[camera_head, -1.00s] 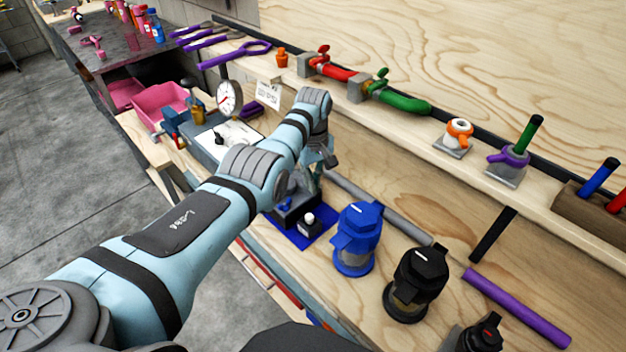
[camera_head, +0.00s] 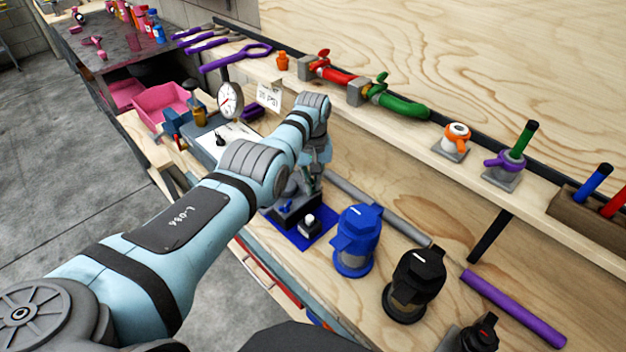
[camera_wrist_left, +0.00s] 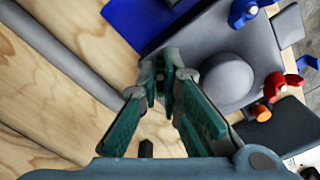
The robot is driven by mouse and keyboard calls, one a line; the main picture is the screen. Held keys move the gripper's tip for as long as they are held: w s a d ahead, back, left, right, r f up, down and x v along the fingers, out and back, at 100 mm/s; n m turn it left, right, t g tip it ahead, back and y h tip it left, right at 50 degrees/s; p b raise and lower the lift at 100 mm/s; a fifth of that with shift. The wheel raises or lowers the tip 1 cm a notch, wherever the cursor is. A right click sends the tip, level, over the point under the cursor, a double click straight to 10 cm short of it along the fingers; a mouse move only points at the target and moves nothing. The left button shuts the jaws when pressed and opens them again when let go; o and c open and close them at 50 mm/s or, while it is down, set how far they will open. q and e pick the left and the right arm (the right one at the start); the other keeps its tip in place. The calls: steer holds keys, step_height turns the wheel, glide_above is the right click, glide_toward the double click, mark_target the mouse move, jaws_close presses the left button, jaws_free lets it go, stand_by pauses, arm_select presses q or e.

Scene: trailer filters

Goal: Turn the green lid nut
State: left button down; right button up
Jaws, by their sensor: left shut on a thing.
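My left gripper (camera_head: 306,185) reaches down over a dark grey housing (camera_head: 284,222) on a blue mat (camera_head: 328,216). In the left wrist view the teal fingers (camera_wrist_left: 166,62) come together at the edge of the housing (camera_wrist_left: 255,45), beside its grey dome (camera_wrist_left: 226,82). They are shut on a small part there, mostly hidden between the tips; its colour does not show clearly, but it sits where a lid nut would. A blue wing nut (camera_wrist_left: 243,12) and a red wing nut (camera_wrist_left: 273,86) stand on the housing's far side, clear of the fingers. My right gripper is out of view.
A blue canister (camera_head: 357,240) and a black canister (camera_head: 414,285) stand right of the housing. A grey bar (camera_head: 375,205) lies behind them, a purple bar (camera_head: 513,307) further right. A round gauge (camera_head: 230,100) stands at left. The rear shelf holds red and green pipes (camera_head: 403,106).

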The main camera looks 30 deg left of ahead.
arm_select(q)
steer(key=m, duration=0.5)
steer(key=shift+a, duration=0.1)
steer(key=shift+m, duration=2.4)
steer(key=c, duration=1.8)
jaws_free()
step_height(320, 180, up, 12)
steer(key=shift+a, duration=0.1)
